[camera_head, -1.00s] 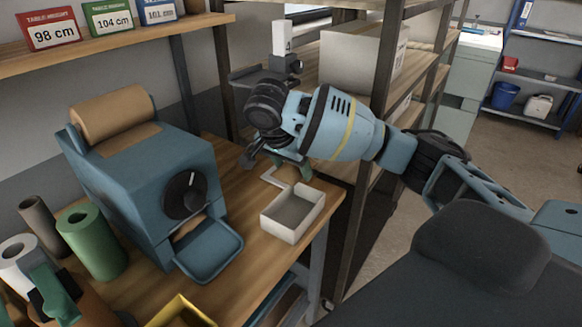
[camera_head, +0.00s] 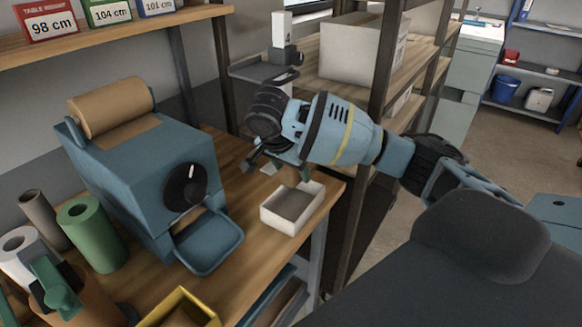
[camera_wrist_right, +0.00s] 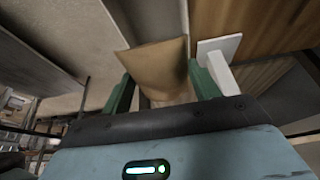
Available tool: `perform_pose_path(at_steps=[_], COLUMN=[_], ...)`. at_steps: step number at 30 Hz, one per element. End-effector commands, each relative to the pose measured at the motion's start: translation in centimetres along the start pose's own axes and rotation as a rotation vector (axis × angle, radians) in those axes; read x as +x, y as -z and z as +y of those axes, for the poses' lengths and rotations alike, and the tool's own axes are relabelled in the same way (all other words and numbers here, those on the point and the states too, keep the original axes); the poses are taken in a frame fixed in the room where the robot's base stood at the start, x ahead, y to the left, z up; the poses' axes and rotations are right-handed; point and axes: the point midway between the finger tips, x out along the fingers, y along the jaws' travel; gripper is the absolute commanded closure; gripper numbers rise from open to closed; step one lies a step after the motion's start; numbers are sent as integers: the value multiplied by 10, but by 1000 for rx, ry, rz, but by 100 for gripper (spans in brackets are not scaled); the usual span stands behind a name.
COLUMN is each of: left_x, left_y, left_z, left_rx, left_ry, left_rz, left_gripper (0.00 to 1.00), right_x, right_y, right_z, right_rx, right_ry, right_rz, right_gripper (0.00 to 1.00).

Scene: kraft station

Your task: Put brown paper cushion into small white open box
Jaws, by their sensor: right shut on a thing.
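The small white open box (camera_head: 283,219) stands on the wooden workbench near its right edge; its visible inside looks empty. My right gripper (camera_wrist_right: 160,78) has green fingers shut on the brown paper cushion (camera_wrist_right: 152,62) in the right wrist view. In the head view, my right gripper (camera_head: 268,163) is behind the box, beyond its far side and apart from it. The cushion is hidden there by the gripper and wrist. My left gripper is not in view.
A blue paper dispenser (camera_head: 140,170) with a brown roll and front tray (camera_head: 208,240) stands left of the box. A thin white piece (camera_wrist_right: 220,58) is close beside the right gripper. A shelf rack (camera_head: 375,130) stands behind the arm. A yellow-rimmed bin (camera_head: 180,305) is at the front.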

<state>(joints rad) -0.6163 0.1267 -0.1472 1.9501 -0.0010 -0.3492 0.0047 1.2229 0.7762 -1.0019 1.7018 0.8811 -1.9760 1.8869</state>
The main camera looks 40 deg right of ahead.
Motion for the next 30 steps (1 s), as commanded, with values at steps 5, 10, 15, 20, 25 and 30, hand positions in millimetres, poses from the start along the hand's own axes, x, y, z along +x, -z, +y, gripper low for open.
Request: perform_pose_path(at_steps=[5, 10, 15, 20, 25, 30], left_x=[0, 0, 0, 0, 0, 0], left_y=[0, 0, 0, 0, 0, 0], left_z=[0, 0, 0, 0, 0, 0], left_rx=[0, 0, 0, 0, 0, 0], left_ry=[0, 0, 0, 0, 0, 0], left_rz=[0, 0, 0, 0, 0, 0], left_gripper=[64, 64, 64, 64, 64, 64], right_x=[4, 11, 19, 27, 34, 43], right_y=[-2, -5, -8, -12, -15, -18], right_z=[0, 0, 0, 0, 0, 0], right_rx=[-1, -1, -1, -1, -1, -1], right_ry=[-1, -1, -2, -1, -1, -2], right_rz=[-1, -1, 0, 0, 1, 2], right_gripper=[60, 60, 60, 60, 60, 60])
